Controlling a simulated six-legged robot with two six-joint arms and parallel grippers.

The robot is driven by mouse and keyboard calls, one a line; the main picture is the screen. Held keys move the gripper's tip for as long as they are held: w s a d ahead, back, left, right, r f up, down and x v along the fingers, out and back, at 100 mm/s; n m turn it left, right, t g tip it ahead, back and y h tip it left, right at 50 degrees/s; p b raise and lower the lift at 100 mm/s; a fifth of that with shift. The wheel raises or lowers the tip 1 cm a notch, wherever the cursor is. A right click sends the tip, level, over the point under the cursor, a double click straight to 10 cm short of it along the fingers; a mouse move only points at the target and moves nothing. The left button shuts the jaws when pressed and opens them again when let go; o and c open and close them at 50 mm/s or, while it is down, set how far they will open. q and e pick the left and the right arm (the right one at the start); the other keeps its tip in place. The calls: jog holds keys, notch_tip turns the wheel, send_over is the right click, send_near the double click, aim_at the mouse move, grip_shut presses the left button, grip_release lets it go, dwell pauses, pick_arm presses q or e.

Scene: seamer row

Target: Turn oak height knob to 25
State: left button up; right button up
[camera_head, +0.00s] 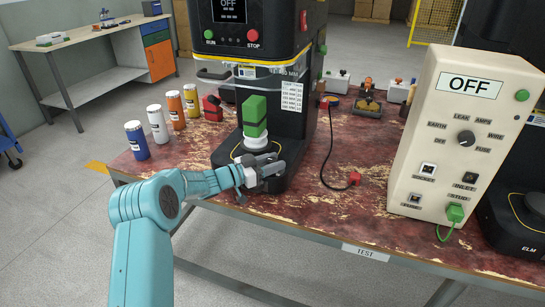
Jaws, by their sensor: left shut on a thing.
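The black seamer (309,97) stands at the table's middle, with a display reading OFF at its top. My left gripper (272,167) is at the front of the seamer's base, just below the plate, and is shut on a small part there. That part, apparently the height knob, is mostly hidden by the fingers. I cannot read a scale or an oak label. My right gripper is not in view.
Blue, white and orange cans (137,140) stand left of the seamer. A beige tester box (461,130) reading OFF stands at right, beside another black base marked ELM (520,222). A black cable with a red plug (354,178) lies on the worn red table (318,210).

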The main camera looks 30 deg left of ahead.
pick_arm(q)
jog(key=shift+r+m+g+h, duration=0.15)
jog(key=shift+m+g+h, duration=0.15)
jog(key=shift+m+h, duration=0.15)
jog(key=shift+p, duration=0.3)
jog(key=o, duration=0.9)
jog(key=shift+o, duration=0.2)
jog(key=v, duration=1.6)
jog(key=shift+a, duration=0.2)
jog(key=shift+d+h, duration=0.1)
jog(key=shift+h, duration=0.15)
